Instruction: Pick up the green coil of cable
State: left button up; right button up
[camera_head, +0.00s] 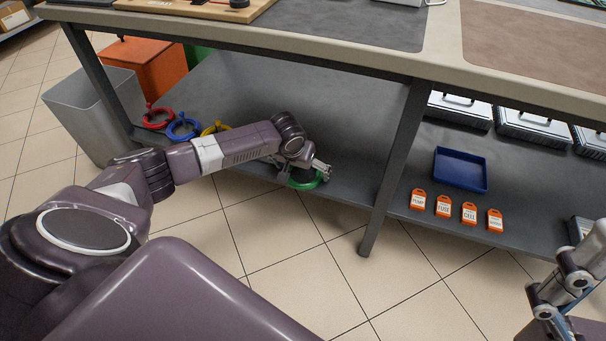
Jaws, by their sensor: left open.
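The green coil of cable (306,185) lies on the lower shelf (345,183) near its front edge. Only part of its rim shows, because my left gripper covers much of it. My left gripper (319,170) is open, right over the coil in this view; I cannot tell whether it touches it. My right gripper (562,290) shows partly at the lower right edge, far from the coil, and its jaws are unclear.
Red (157,118), blue (183,128) and yellow (216,128) coils lie to the left on the shelf. A table leg (392,170) stands right of my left gripper. Beyond it are a blue tray (460,170) and several orange tags (443,206). The workbench top (350,55) overhangs.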

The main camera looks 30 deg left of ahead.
pick_arm(q)
jog(key=shift+c, duration=0.4)
jog(key=c, duration=1.1)
jog(key=shift+o, duration=0.2)
